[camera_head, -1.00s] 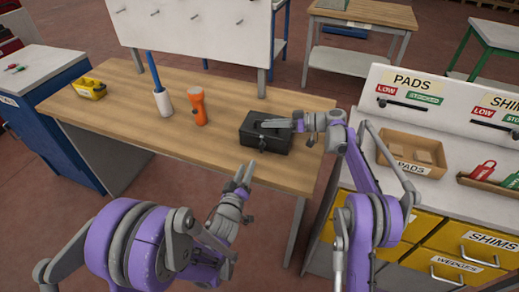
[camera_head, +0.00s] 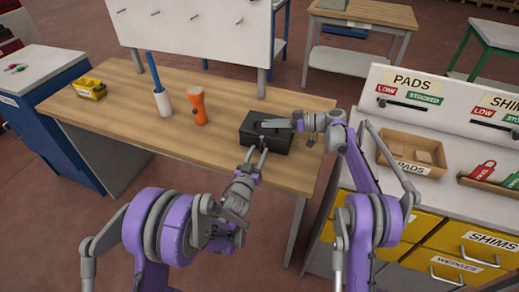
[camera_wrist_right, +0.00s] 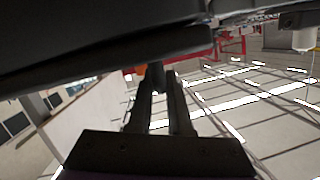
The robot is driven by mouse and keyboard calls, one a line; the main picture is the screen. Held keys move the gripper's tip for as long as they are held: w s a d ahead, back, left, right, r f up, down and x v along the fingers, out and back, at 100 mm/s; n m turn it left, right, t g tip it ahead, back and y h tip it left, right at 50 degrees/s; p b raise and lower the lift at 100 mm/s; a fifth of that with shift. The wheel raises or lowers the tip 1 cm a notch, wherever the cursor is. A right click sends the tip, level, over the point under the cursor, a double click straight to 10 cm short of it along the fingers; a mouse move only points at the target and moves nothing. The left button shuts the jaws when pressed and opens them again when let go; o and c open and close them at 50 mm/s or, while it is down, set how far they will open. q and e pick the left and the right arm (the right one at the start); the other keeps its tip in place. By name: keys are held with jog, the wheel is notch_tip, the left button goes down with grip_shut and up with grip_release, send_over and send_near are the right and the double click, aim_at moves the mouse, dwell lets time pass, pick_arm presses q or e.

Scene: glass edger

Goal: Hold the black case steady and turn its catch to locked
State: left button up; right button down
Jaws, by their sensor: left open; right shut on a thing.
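The black case (camera_head: 277,140) stands upright on the wooden bench near its right front edge. It fills the top of the right wrist view (camera_wrist_right: 90,50) as a dark mass. My right gripper (camera_head: 268,124) reaches in from the right over the top of the case and is shut on it, seemingly at its handle. Its fingers also show in the right wrist view (camera_wrist_right: 160,90). My left gripper (camera_head: 257,153) is open, with its fingertips at the case's front face. The catch is too small and covered to make out, so its position cannot be told.
An orange flashlight (camera_head: 198,107) and a white holder (camera_head: 163,103) with a blue stick stand left of the case. A yellow box (camera_head: 91,90) is at the bench's far left. A pads bin (camera_head: 385,152) sits on the cabinet to the right. The bench's middle front is clear.

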pick_arm(q)
jog(key=shift+x, duration=1.05)
grip_shut()
